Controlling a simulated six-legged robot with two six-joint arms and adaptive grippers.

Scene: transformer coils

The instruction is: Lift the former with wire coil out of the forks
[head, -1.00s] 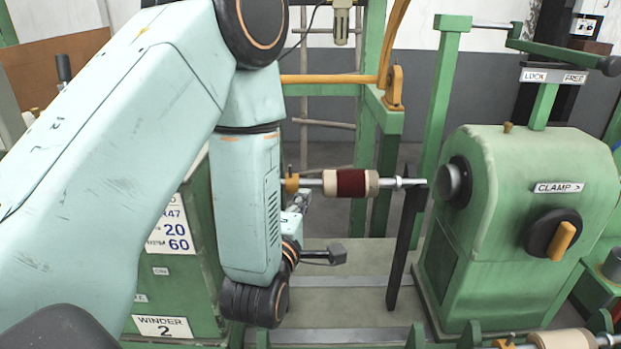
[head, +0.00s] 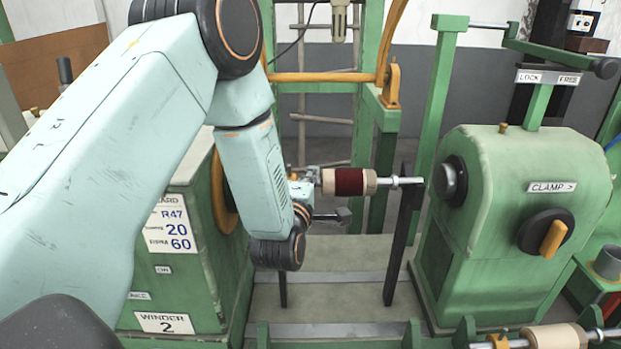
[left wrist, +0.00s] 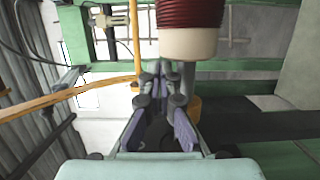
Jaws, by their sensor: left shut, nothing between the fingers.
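The former with wire coil (head: 349,182), dark red wire between cream flanges, lies level on a steel shaft between the winder and the clamp head. Its shaft's right end rests at the top of a black fork upright (head: 398,240). The other fork upright (head: 283,288) is mostly hidden by my left arm. My left gripper (head: 311,175) is at the shaft's left end, beside the former, with its fingers shut and empty. In the left wrist view the closed fingertips (left wrist: 161,72) are beside the shaft, and the coil (left wrist: 190,14) is at the top. My right gripper is out of view.
The green clamp head (head: 505,210) with its knob stands to the right. The green winder cabinet (head: 165,290) is at left, partly behind my arm. Another former (head: 555,338) lies at the bottom right. A green post (head: 435,120) rises behind the fork.

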